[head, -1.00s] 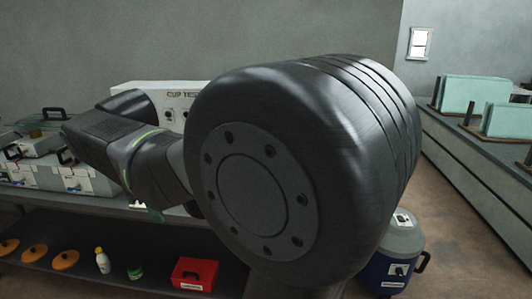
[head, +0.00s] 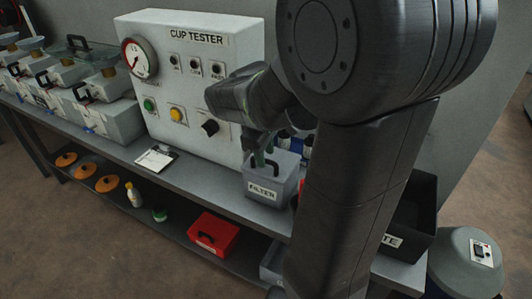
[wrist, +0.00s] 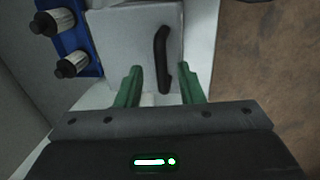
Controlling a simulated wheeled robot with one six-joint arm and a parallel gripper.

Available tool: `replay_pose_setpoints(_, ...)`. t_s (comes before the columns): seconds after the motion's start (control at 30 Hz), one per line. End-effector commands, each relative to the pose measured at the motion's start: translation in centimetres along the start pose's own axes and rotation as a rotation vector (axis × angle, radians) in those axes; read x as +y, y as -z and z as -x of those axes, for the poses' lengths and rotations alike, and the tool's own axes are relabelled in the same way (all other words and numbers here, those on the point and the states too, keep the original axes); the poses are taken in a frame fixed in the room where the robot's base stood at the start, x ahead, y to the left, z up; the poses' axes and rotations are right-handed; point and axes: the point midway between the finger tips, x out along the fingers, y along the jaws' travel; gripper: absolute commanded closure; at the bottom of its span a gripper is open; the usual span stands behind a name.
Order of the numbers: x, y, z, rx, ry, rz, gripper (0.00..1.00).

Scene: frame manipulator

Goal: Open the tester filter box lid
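The filter box (head: 266,190) is a grey box labelled FILTER, standing on the bench to the right of the cup tester. Its light grey lid (wrist: 125,40) looks closed and carries a dark bar handle (wrist: 161,52). My gripper (head: 262,158) points down over the box. In the wrist view its green fingers (wrist: 160,86) are open, one on each side of the near end of the handle. I cannot tell whether either finger touches the handle or how far down they reach.
The white cup tester (head: 190,80) stands close on the left. A blue rack with small bottles (wrist: 68,40) is beside the box. A dark bin (head: 412,215) is at the right. A red case (head: 213,235) lies on the lower shelf.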

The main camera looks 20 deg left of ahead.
Motion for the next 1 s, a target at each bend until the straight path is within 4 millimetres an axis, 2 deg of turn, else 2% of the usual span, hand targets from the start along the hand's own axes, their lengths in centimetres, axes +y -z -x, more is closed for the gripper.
replay_pose_setpoints(0.13,0.00,-0.01,-0.73,0.000,0.000,0.000,0.66)
replay_pose_setpoints(0.4,0.01,0.00,-0.80,0.001,0.000,-0.001,0.68)
replay_pose_setpoints(0.57,0.01,0.00,-0.79,0.001,0.000,-0.001,0.99)
replay_pose_setpoints(1.0,0.47,-0.03,-0.20,0.000,0.033,-0.003,1.00)
